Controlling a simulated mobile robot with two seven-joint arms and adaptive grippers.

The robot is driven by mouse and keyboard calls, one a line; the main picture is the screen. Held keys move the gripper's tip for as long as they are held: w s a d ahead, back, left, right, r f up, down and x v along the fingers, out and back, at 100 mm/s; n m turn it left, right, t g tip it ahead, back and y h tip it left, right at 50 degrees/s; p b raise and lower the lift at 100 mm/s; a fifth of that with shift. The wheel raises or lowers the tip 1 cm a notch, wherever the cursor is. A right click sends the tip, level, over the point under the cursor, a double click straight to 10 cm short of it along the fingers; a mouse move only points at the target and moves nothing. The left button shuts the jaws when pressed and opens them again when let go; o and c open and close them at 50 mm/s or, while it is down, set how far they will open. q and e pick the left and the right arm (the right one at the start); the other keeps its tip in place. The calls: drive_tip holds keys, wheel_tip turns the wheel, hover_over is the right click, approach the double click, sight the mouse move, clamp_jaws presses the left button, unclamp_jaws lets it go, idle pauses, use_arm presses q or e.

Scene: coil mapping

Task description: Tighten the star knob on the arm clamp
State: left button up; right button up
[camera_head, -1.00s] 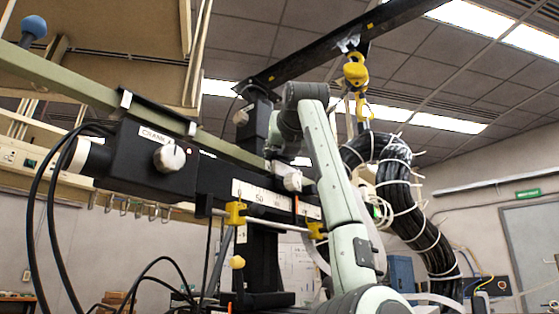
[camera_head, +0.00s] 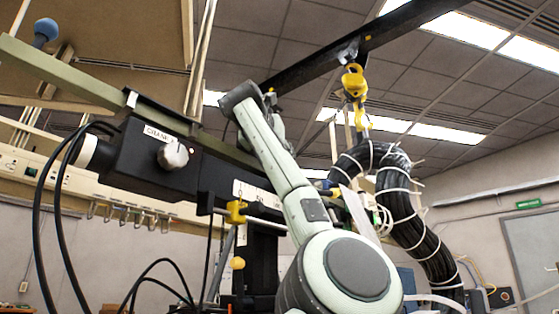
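A pale lobed knob (camera_head: 173,155) sits on the front of a black box-shaped clamp housing (camera_head: 140,150) marked with a "CHAN" label, left of centre. I cannot tell from the picture whether it is tight. A black horizontal arm (camera_head: 215,175) runs right from the housing and passes behind my pale green robot arm (camera_head: 280,165). My arm rises from the bottom centre to a bent joint at upper centre, right of the knob and apart from it in the picture. No gripper fingers can be made out. Whatever lies behind my arm is hidden.
A long pale green beam (camera_head: 60,75) crosses above the housing. Black cables (camera_head: 45,200) loop at the left. A yellow hoist hook (camera_head: 354,82) hangs from a dark overhead rail (camera_head: 375,30). A thick black hose bundle (camera_head: 405,205) arches at the right. A small yellow clamp (camera_head: 236,211) hangs below the black arm.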

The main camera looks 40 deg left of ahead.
use_arm(q)
drive_tip(key=o, duration=1.2)
drive_tip(key=shift+v, duration=4)
